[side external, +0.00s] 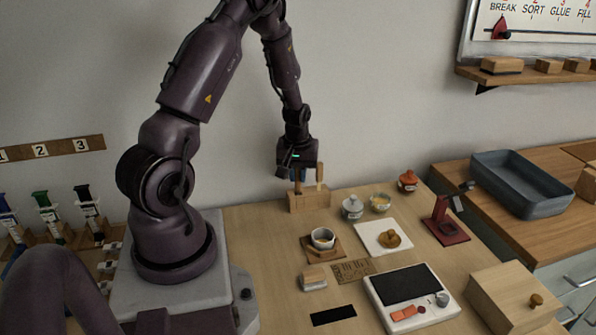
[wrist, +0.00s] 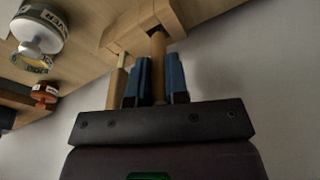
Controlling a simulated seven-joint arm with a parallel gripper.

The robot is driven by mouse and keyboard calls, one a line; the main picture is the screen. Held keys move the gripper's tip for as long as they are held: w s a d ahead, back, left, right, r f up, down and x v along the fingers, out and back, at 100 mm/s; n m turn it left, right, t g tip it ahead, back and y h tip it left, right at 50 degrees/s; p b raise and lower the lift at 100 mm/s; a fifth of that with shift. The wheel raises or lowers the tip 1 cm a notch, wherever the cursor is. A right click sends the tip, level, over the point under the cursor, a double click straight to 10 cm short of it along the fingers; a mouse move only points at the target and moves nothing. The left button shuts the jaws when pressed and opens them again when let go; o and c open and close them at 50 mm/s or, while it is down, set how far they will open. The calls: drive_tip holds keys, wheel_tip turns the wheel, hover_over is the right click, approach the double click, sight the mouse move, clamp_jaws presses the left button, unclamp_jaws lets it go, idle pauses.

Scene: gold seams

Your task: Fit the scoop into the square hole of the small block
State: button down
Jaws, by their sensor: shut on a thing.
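My gripper (side external: 298,186) points down at the left part of the small wooden block (side external: 310,201), which stands at the back of the table near the wall. In the wrist view its blue fingers (wrist: 158,80) are shut on an upright wooden handle (wrist: 158,48), which I take to be the scoop. The handle's far end meets the block (wrist: 112,36); whether it sits in a hole or only in front of it is hidden. A second, paler wooden tool (side external: 320,174) stands upright at the block's right part, beside the fingers and apart from them.
A cup (side external: 323,238) sits on a brown mat in front. A white scale (side external: 412,298) and a wooden box (side external: 512,298) are nearer.

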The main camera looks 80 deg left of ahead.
drive_tip(key=shift+f, duration=0.65)
idle(0.5)
drive_tip(key=c, duration=1)
unclamp_jaws()
drive_tip(key=shift+c, duration=0.2)
drive_tip(key=shift+r, duration=0.1)
drive_tip(key=shift+s+d+r, duration=0.1)
drive_tip(key=shift+d+r, duration=0.1)
drive_tip(key=shift+r, duration=1)
drive_tip(key=shift+d+r, duration=0.15)
drive_tip(key=shift+r, duration=1.05)
wheel_tip(320, 180, up, 13)
drive_tip(key=d, duration=0.1)
drive_tip(key=shift+s+d, duration=0.4)
drive_tip(key=shift+f, duration=0.1)
